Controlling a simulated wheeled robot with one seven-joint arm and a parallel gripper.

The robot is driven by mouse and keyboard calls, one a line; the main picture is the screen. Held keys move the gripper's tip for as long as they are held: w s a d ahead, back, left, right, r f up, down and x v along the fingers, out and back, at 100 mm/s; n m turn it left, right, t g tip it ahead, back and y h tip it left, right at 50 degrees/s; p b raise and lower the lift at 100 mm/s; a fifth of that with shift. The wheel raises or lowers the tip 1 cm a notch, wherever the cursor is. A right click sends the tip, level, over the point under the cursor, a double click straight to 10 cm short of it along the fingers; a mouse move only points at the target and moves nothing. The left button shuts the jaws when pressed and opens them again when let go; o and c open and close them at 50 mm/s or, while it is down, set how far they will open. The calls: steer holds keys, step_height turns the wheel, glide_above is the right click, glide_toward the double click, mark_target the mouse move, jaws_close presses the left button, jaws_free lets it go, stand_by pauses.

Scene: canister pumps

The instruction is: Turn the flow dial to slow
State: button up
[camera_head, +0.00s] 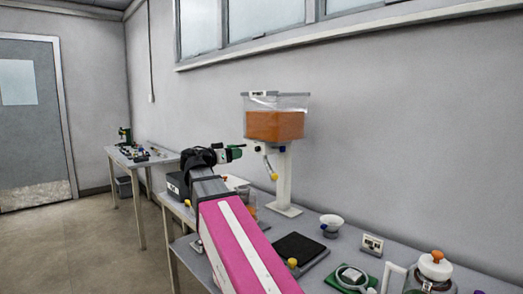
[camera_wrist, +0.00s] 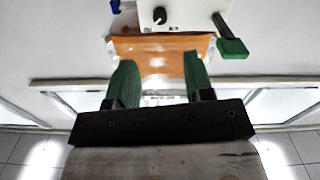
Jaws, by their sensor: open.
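A round black knob (camera_wrist: 159,15) with a light mark sits on a white panel (camera_wrist: 190,17) at the top of the wrist view; it looks like a dial, but I cannot read its setting. My gripper (camera_wrist: 159,64) is open, its two green fingers apart with nothing between them. It points toward the orange-filled clear tank (camera_head: 274,124), whose orange side (camera_wrist: 165,45) shows beyond the fingers. In the head view my gripper (camera_head: 238,152) is left of the tubing below the tank. The knob cannot be made out in the head view.
A white stand (camera_head: 283,180) holds the tank on the near table. A green lever-like part (camera_wrist: 231,46) is right of the panel. Another cluttered table (camera_head: 142,155) is behind.

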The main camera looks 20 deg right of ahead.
mark_target(256, 149)
steer(key=x, duration=1)
steer(key=shift+w+d, duration=0.15)
steer(key=shift+d, duration=0.25)
jaws_close()
